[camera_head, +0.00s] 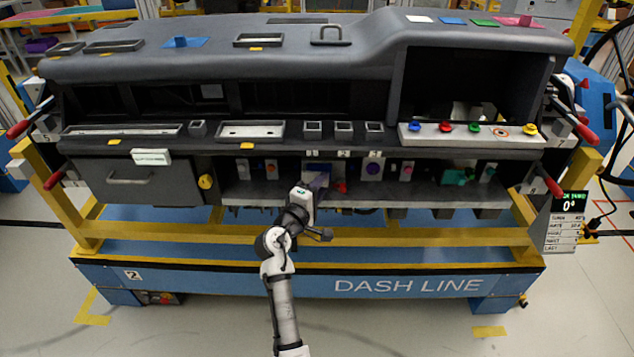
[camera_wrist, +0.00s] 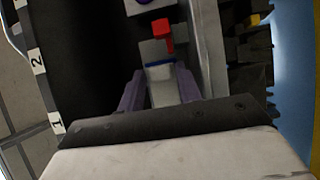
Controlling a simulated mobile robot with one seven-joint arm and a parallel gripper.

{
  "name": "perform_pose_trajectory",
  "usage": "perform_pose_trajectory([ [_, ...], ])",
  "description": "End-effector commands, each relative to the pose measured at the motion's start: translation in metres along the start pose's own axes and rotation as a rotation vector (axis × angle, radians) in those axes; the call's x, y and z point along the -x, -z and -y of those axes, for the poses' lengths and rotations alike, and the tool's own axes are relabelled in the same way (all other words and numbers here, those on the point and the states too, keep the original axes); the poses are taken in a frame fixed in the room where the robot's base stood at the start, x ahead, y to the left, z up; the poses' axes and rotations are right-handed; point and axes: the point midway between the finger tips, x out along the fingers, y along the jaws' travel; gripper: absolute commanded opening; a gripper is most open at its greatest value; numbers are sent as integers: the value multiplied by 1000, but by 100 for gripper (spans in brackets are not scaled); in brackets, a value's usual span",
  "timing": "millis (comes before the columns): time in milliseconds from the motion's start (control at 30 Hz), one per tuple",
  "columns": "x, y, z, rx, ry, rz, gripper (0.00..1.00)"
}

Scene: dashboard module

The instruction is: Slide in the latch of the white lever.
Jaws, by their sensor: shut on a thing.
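My gripper (camera_head: 316,179) reaches into the lower shelf of the dashboard, below the label marked 1. In the wrist view its two purple fingers (camera_wrist: 160,88) are shut on a pale whitish piece with a blue edge (camera_wrist: 161,74), which looks like the white lever. A grey block (camera_wrist: 152,49) sits just beyond this piece. In the head view my gripper hides the piece. I cannot make out the latch or how far in it is.
A red part (camera_wrist: 162,29) stands just beyond the grey block; in the head view a red part (camera_head: 341,187) is right of my gripper. A grey drawer (camera_head: 135,181) is at left. A metal wall (camera_wrist: 203,50) runs close beside the fingers.

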Motion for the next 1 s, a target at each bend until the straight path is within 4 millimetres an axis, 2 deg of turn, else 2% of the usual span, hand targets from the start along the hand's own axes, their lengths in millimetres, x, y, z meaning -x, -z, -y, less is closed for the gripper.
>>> perform_pose_trajectory([
  [200, -6, -1, -2, -1, 0, -109, 12],
  [567, -7, -1, 0, -3, -3, -128, 12],
  [600, -7, -1, 0, -3, -3, -128, 36],
  [667, -7, -1, 0, -3, -2, -127, 43],
  [1000, -4, -1, 0, -2, -2, -126, 45],
])
